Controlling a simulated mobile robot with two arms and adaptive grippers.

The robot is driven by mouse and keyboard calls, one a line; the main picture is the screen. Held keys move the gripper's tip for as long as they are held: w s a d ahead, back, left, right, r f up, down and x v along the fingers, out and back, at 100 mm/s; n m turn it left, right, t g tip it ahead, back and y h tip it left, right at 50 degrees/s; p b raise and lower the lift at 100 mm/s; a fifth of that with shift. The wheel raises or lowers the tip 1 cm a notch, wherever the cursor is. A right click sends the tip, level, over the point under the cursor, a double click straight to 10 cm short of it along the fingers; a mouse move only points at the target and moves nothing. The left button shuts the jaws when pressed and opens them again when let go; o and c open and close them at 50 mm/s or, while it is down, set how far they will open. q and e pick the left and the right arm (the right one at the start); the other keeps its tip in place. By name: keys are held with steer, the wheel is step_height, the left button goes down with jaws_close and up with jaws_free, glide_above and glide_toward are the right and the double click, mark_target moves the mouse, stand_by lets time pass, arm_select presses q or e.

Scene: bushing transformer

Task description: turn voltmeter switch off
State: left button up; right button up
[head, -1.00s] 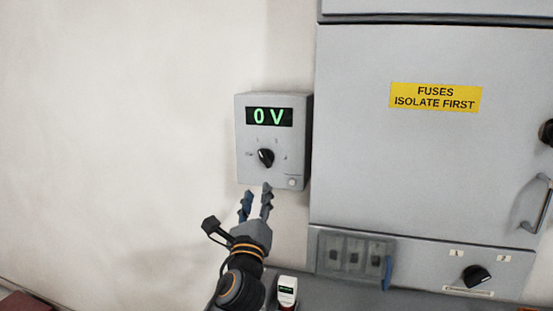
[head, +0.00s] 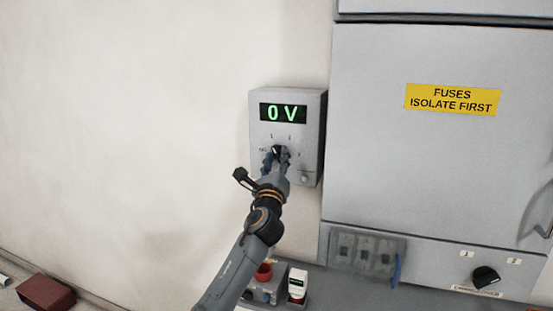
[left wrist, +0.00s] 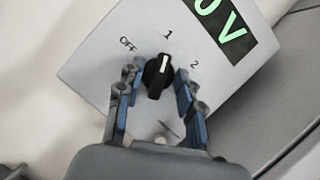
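The voltmeter (head: 312,130) is a grey box on the wall, with a green display reading 0 V. Its black rotary switch (left wrist: 154,84) has a white pointer line aimed at about the 1 mark in the left wrist view. The OFF mark (left wrist: 127,45) lies to the left of 1, and the 2 mark to the right. My left gripper (left wrist: 159,92) is open, with one blue-padded finger on each side of the switch. Small gaps seem to show between pads and knob. In the head view the left gripper (head: 276,162) partly covers the switch. My right gripper is not in view.
A grey cabinet (head: 380,160) with a yellow fuse label (head: 452,99) stands close to the right of the voltmeter. Below are a small white device (head: 297,284) and a red button (head: 264,272). The wall to the left is clear.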

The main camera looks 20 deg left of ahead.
arm_select(q)
jaws_close()
steer(key=shift+n, duration=0.4)
steer(key=n+g+y, duration=0.1)
steer(key=n, duration=0.2)
steer(key=shift+y, duration=0.3)
steer(key=n+g, duration=0.1)
steer(key=n, duration=0.2)
steer(key=shift+d+r+n+y+p, duration=0.1)
steer(key=shift+r+n+y+p, duration=0.05)
steer(key=shift+n+y+p, duration=0.2)
steer(key=n+g+p, duration=0.1)
steer(key=n, duration=0.3)
steer(key=shift+r+g+p, duration=0.1)
steer(key=shift+g+p, duration=0.2)
steer(key=shift+g, duration=0.1)
steer(key=shift+n+g+p, duration=0.4)
steer(key=shift+n+p, duration=0.05)
steer(key=shift+n, duration=0.6)
